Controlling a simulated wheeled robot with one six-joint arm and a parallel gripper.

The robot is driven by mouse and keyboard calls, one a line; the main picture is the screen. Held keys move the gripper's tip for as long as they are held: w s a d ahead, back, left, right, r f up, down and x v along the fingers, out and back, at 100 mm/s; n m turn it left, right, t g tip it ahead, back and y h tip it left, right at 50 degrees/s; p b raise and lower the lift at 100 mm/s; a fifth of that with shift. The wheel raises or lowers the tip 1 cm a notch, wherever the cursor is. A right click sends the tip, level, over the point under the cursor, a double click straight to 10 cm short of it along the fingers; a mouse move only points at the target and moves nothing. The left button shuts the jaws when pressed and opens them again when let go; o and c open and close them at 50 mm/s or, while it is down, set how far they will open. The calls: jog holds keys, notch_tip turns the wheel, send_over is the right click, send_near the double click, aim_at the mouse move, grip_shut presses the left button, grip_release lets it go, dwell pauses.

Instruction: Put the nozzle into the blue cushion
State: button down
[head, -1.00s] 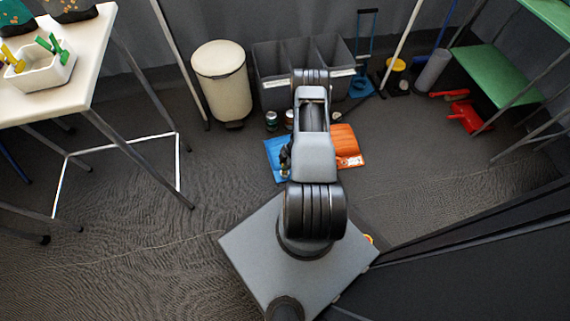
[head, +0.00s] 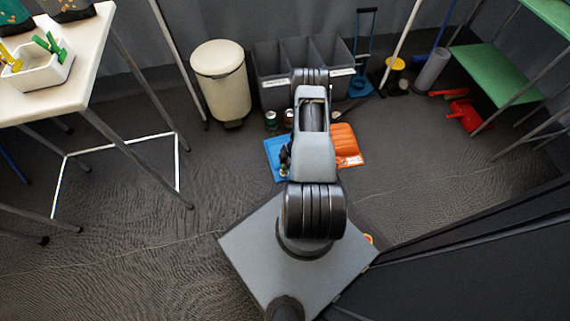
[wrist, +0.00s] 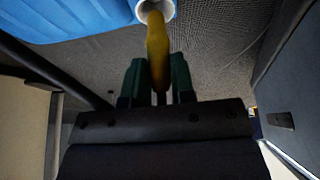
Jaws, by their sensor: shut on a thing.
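The blue cushion (head: 272,149) lies flat on the floor in front of the grey bins, partly hidden by my arm. It also fills the upper left of the wrist view (wrist: 70,18). My gripper (wrist: 157,75) is shut on the yellow nozzle (wrist: 157,50), which sticks out beyond the dark green fingers. A white round open piece (wrist: 155,10) is at the nozzle's far end, beside the cushion's edge in that view; I cannot tell whether it belongs to the nozzle. In the head view my gripper is small and dark over the blue cushion. Contact with the cushion cannot be told.
An orange cushion (head: 347,143) lies right of the blue one. Grey bins (head: 272,90) and a cream bin (head: 222,80) stand behind. A white table (head: 65,85) is at left, green shelves (head: 495,75) at right. A red dustpan (head: 466,116) lies near the shelves.

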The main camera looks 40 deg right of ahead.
jog(key=shift+f+b, duration=1.45)
jog(key=shift+f, duration=0.1)
dwell(0.4)
jog(key=shift+c, duration=2)
grip_release()
jog(key=shift+r+p, duration=3.25)
jog(key=shift+r, duration=0.8)
